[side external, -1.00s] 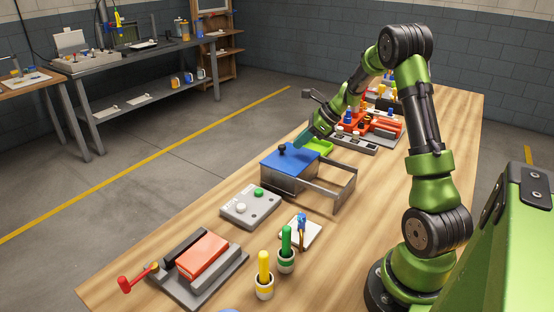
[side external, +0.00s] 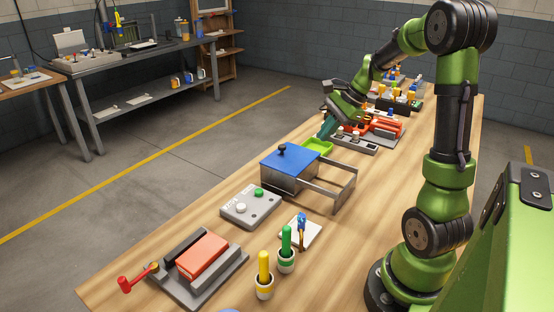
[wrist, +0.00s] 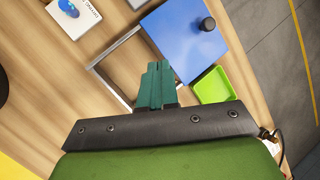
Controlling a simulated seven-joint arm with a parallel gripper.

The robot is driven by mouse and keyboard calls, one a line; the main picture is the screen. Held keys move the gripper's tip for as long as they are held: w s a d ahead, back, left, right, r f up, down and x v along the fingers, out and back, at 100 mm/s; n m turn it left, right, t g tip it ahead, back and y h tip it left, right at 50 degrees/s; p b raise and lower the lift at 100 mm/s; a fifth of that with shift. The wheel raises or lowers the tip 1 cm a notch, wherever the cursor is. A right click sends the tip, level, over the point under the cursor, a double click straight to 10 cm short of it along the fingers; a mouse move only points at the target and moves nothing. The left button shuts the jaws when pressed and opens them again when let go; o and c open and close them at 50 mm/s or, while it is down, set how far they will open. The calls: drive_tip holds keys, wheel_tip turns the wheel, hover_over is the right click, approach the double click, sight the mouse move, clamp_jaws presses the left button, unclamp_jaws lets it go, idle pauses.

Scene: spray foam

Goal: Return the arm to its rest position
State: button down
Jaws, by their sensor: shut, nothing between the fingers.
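My gripper (side external: 326,130) is raised over the table near the green tray, beyond the blue-topped box. In the wrist view its teal fingers (wrist: 156,82) are together with nothing between them. The blue-topped box (side external: 287,164) with a black knob stands mid-table, its metal drawer frame (side external: 335,190) pulled out to the right. The box also shows in the wrist view (wrist: 180,38), ahead of the fingertips. The small green tray (side external: 319,147) sits just behind the box; in the wrist view it is right of the fingers (wrist: 212,87).
A grey panel with buttons (side external: 250,208), a red block in a grey holder (side external: 203,257), a yellow-handled tool (side external: 264,270) and a green-handled tool (side external: 286,245) stand at the near end. Red and grey fixtures (side external: 385,128) crowd the far end. Wooden table (side external: 345,240) is clear near my base.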

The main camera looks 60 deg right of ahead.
drive_tip(key=s+a+r+n, duration=0.2)
drive_tip(key=a+n, duration=0.4)
drive_tip(key=a, duration=0.2)
drive_tip(key=s+a+r+n+t, duration=0.1)
drive_tip(key=s+a+r+n, duration=0.1)
drive_tip(key=a+n, duration=0.4)
drive_tip(key=s+a+r+n+t, duration=0.1)
drive_tip(key=s+a+r+n, duration=0.2)
drive_tip(key=a+n, duration=0.3)
drive_tip(key=s+a, duration=0.1)
drive_tip(key=a, duration=0.4)
drive_tip(key=shift+a+n+h, duration=0.35)
drive_tip(key=shift+n+h, duration=0.05)
